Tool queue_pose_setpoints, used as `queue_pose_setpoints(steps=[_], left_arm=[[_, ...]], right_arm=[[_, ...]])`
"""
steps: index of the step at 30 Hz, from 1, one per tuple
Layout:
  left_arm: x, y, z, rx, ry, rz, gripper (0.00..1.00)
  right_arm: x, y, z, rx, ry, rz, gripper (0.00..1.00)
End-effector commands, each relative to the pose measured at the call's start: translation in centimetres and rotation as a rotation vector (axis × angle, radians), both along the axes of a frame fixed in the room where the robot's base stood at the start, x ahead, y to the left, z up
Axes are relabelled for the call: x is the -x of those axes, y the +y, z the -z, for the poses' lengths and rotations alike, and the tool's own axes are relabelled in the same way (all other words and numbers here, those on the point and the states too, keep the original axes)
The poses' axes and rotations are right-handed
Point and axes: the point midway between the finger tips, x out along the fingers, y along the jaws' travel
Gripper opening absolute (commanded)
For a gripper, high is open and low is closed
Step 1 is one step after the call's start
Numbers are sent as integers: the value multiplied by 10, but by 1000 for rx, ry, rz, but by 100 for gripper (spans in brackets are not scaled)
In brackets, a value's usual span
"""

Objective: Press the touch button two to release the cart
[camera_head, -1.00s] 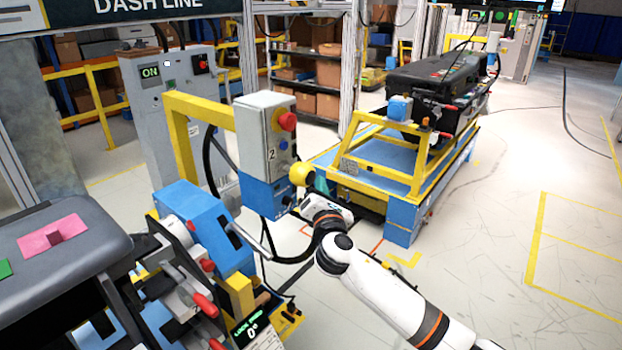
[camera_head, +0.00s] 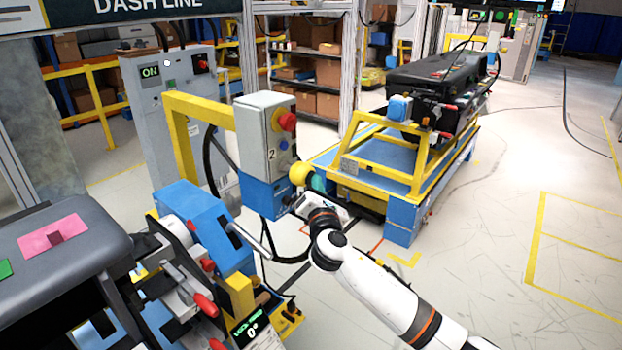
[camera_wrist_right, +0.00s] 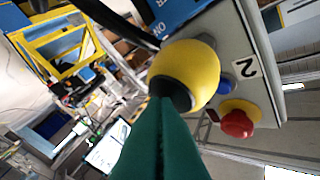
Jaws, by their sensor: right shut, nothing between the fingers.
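The box marked 2 (camera_head: 268,140) is grey above and blue below. A yellow dome button (camera_head: 300,174) sticks out from its side. The right wrist view shows the yellow dome (camera_wrist_right: 192,68) with a black collar, beside the grey panel. My right gripper (camera_head: 318,183) is at the dome's right side, partly hidden by my wrist. Its green fingers (camera_wrist_right: 158,104) are shut and empty, their tips overlapping the black collar in the wrist view. I cannot tell whether they touch it. The cart (camera_head: 390,180), blue and yellow, stands behind, carrying a black dashboard (camera_head: 435,75). My left gripper is out of view.
The box also has a red knob (camera_head: 287,121) and a small blue button (camera_wrist_right: 228,84). A yellow post (camera_head: 182,140) bears the box. A blue fixture with red-handled clamps (camera_head: 205,305) stands at the front left. The floor at the right is clear.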

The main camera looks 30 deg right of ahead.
Motion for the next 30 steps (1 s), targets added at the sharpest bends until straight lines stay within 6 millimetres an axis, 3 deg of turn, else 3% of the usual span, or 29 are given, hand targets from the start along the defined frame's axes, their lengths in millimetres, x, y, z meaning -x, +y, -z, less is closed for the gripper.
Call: queue_pose_setpoints(steps=[22, 30], left_arm=[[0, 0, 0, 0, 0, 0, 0], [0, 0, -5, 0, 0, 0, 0]], right_arm=[[-5, 2, 0, 0, -1, -1, 0], [5, -2, -1, 0, 0, 0, 0]])
